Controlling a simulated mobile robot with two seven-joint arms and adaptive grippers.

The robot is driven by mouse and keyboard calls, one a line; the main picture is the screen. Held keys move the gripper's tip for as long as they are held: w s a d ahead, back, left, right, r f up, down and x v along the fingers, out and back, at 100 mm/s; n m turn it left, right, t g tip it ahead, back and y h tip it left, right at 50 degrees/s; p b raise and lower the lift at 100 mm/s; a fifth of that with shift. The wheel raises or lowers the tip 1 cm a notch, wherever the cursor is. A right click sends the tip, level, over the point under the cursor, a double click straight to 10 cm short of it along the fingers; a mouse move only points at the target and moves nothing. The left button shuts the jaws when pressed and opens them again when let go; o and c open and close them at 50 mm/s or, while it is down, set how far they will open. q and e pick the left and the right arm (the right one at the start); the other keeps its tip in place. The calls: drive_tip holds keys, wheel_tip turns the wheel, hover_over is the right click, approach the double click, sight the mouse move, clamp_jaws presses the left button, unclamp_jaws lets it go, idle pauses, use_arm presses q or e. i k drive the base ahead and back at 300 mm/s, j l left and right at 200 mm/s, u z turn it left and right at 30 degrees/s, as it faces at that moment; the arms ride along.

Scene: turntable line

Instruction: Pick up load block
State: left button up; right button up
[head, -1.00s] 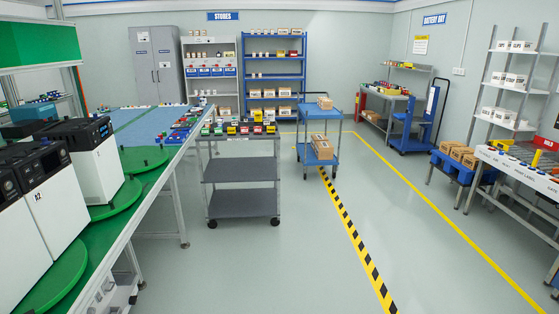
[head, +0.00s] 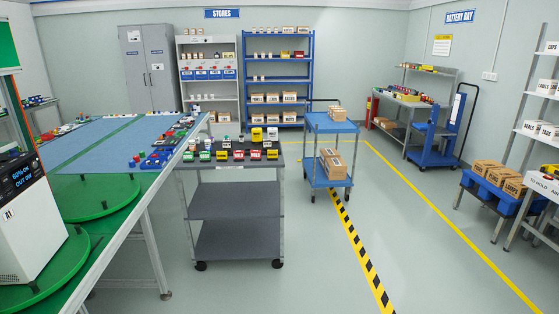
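I cannot tell which object is the load block; no label I can read names it. Small green, red and yellow blocks with white labels stand on the top shelf of the grey trolley (head: 232,212), among them a yellow block (head: 257,134) at its back and a red block (head: 239,155) at its front. More small coloured parts, such as a blue part (head: 154,161), lie at the right end of the blue-matted bench (head: 95,143). Neither of my grippers is in view.
A blue trolley (head: 331,125) with boxes is behind the grey trolley. The floor (head: 400,235) between is clear.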

sight(267, 143)
drive_tip(key=i, duration=0.7)
drive_tip(key=i+u, duration=0.15)
drive_tip(key=i, duration=0.6)
drive_tip(key=i+l+z, duration=0.1)
drive_tip(key=i+l, duration=0.15)
drive_tip(key=i, duration=0.15)
drive_tip(key=i+l+z, duration=0.15)
drive_tip(key=i, duration=0.3)
